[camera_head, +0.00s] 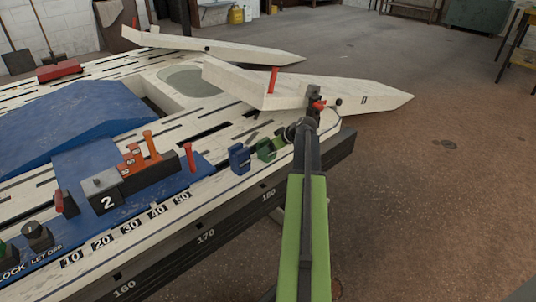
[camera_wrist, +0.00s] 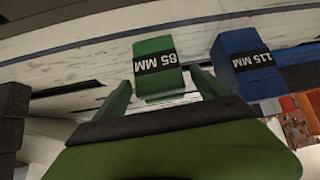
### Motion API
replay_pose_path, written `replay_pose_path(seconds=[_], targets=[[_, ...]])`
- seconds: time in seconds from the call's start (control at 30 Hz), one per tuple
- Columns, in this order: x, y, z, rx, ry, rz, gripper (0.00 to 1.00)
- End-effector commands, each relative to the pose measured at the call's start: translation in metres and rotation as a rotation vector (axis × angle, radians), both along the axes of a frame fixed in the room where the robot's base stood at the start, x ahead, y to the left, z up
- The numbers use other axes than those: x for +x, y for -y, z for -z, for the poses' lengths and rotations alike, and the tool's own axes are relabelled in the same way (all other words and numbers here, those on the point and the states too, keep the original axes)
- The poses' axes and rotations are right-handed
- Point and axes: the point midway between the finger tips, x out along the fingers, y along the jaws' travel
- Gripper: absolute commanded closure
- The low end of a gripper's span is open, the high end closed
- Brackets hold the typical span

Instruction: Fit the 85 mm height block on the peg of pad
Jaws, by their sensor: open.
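The green block marked 85 MM (camera_wrist: 155,65) lies in the wrist view between and just beyond the fingertips of my gripper (camera_wrist: 160,82). My gripper is open, with one green finger on each side of the block's near end; I cannot tell if either touches it. In the head view the green block (camera_head: 266,150) stands on the bench edge, left of my arm, and my fingers are hard to make out there. An upright red peg (camera_head: 188,157) stands on the blue surface further left. I cannot tell which part is the pad.
A blue block marked 115 MM (camera_wrist: 246,62) stands right of the green one in the wrist view. A dark box marked 2 (camera_head: 108,200) and orange blocks (camera_head: 133,160) stand left. White beams (camera_head: 320,90) lie beyond; one bears a red peg (camera_head: 272,80). Floor at right is clear.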

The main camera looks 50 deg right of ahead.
Motion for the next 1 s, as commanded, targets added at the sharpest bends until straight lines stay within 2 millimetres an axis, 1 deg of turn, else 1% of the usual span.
replay_pose_path(seconds=[0.03,0.1,0.2,0.37,1.0], targets=[[0.008,0.000,0.016,0.001,0.000,-0.002,0.16],[0.016,0.000,0.023,0.001,0.000,-0.001,0.16],[0.021,0.000,0.024,0.000,0.000,0.000,0.16],[0.020,0.000,0.022,0.000,0.000,0.000,0.16],[0.020,0.000,0.022,0.000,0.000,0.000,1.00]])
